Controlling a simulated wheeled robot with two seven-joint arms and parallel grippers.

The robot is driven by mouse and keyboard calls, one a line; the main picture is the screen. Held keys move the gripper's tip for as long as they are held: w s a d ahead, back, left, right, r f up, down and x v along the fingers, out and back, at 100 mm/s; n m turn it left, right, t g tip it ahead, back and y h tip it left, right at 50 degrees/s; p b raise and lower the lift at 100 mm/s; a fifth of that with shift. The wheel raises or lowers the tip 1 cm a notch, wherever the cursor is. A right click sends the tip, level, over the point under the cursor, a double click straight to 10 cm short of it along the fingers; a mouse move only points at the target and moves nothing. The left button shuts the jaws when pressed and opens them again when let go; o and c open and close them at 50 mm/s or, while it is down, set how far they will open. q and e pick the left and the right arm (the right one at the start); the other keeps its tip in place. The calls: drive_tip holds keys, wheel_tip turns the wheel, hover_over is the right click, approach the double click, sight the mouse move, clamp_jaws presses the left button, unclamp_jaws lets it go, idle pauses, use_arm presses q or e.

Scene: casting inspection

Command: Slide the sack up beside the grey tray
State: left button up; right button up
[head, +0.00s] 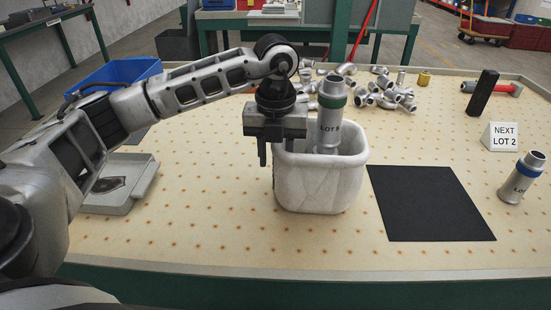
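The sack (318,187) is a white, open-topped, soft-looking container standing upright on the table in the middle of the head view. A grey metal cylinder with a green band (330,118), marked LOT and a number, stands up out of it. The grey tray (112,207) lies at the left, partly hidden by my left arm, with a clear gap of table between it and the sack. My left gripper (270,155) points down at the sack's left rim. One finger shows just outside the wall; the other is not clearly seen, so its grip cannot be told. My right gripper is out of view.
A black mat (428,203) lies right of the sack. Several metal fittings (385,90) lie behind. A blue bin (115,72) is back left.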

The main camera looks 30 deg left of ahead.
use_arm(q)
drive_tip(key=shift+f, duration=0.65)
clamp_jaws()
drive_tip(key=shift+a, duration=0.1)
drive_tip(key=s+a+b, duration=0.1)
drive_tip(key=s+a, duration=0.4)
drive_tip(key=a, duration=0.3)
drive_tip(key=shift+s+b, duration=0.25)
drive_tip(key=shift+b, duration=0.05)
idle(0.4)
drive_tip(key=shift+a, duration=0.1)
drive_tip(key=shift+a, duration=0.1)
